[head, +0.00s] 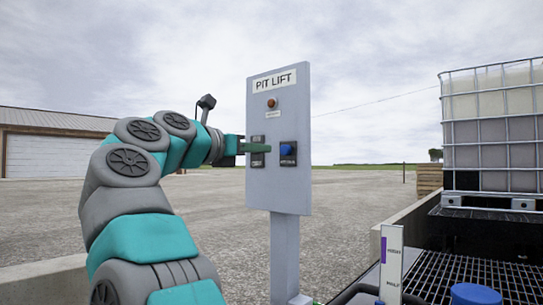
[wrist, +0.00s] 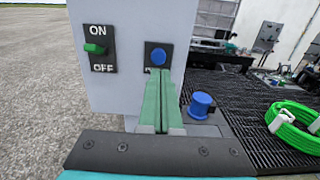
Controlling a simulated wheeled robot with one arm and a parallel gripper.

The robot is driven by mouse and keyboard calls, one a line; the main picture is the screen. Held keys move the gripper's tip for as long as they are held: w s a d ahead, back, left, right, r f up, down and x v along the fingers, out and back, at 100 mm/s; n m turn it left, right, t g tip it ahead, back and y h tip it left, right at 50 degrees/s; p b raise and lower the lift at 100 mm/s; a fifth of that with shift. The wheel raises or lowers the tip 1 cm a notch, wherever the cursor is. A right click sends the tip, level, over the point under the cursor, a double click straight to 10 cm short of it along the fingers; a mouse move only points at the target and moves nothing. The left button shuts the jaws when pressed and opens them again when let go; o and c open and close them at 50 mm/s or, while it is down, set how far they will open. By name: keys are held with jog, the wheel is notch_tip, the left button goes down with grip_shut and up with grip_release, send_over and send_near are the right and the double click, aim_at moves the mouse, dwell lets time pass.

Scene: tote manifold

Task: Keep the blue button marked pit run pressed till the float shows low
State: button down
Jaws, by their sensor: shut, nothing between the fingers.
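The grey panel (head: 277,190) headed PIT LIFT stands on a post. Its blue button (head: 288,149) sits on a dark plate at the right; it also shows in the wrist view (wrist: 158,56). Its label is partly hidden by my fingers. My gripper (head: 269,148) is shut and empty. In the wrist view, its green fingertips (wrist: 165,72) come up just below the blue button; I cannot tell whether they touch it. A white float board (head: 392,262) with a purple strip stands at lower right. The purple is near the board's upper mark; the lower one reads HALF.
A green ON/OFF switch (wrist: 95,48) sits left of the button. An orange lamp (head: 271,103) is above. Dark grating (head: 470,275) lies at right with a blue cap (head: 475,294) and a green hose coil (wrist: 293,124). A caged tank (head: 492,130) stands behind. Open gravel lies left.

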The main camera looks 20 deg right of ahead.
jog(key=v, duration=0.6)
jog(key=shift+a, duration=0.35)
dwell(0.8)
